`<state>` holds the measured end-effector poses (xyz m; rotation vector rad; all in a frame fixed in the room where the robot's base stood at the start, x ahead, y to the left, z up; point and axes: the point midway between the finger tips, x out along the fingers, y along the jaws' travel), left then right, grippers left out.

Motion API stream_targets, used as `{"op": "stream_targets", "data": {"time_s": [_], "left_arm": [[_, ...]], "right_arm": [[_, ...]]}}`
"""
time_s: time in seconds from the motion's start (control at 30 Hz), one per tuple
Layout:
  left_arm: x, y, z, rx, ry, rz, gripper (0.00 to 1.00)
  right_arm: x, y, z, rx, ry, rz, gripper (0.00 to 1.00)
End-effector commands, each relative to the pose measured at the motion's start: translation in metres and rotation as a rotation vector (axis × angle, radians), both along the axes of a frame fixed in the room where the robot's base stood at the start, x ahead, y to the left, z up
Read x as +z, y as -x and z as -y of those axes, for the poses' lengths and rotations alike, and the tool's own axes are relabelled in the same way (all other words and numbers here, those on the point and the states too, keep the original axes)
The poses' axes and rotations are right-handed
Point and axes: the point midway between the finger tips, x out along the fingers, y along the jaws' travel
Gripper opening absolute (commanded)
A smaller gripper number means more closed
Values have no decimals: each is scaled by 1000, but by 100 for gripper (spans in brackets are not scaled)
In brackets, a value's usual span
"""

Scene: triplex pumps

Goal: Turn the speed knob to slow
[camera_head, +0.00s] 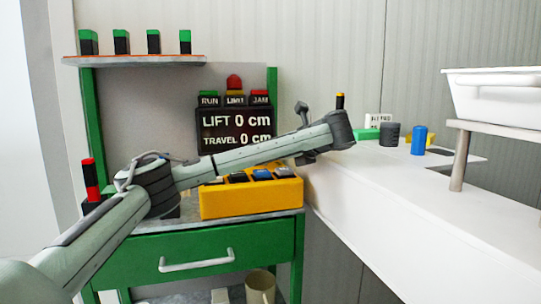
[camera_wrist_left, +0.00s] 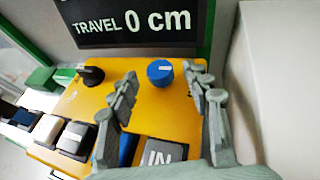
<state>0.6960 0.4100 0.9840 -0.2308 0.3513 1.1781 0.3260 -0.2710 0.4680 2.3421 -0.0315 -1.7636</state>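The yellow control box (camera_head: 252,205) stands on the green bench in the head view, under my left arm. In the left wrist view, a round blue knob (camera_wrist_left: 160,72) with a white mark at its top sits on the yellow top; I cannot read a label for it. My left gripper (camera_wrist_left: 162,86) is open, with one finger on each side of the knob's line. The knob shows between the fingertips, and contact cannot be told. A black lever or knob (camera_wrist_left: 90,75) stands to the left. My left arm hides the blue knob in the head view. My right gripper is not in view.
The display (camera_head: 235,125) reads LIFT 0 cm and TRAVEL 0 cm behind the box. Several push buttons (camera_wrist_left: 75,137) lie at the left in the wrist view, with an IN button (camera_wrist_left: 163,152) near the gripper. A white counter (camera_head: 380,190) stands at right, carrying a blue cylinder (camera_head: 418,141).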

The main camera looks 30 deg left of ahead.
Motion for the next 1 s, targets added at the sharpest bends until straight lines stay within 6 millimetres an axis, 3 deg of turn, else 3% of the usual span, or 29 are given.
{"op": "stream_targets", "data": {"time_s": [0.27,0.63,0.7,1.0], "left_arm": [[3,0,2,-3,-2,3,48],[15,9,20,1,-6,8,48],[24,14,40,-7,-6,10,48],[42,34,88,-2,-4,5,48]], "right_arm": [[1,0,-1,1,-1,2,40],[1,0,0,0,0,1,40],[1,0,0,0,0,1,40],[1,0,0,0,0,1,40]]}}
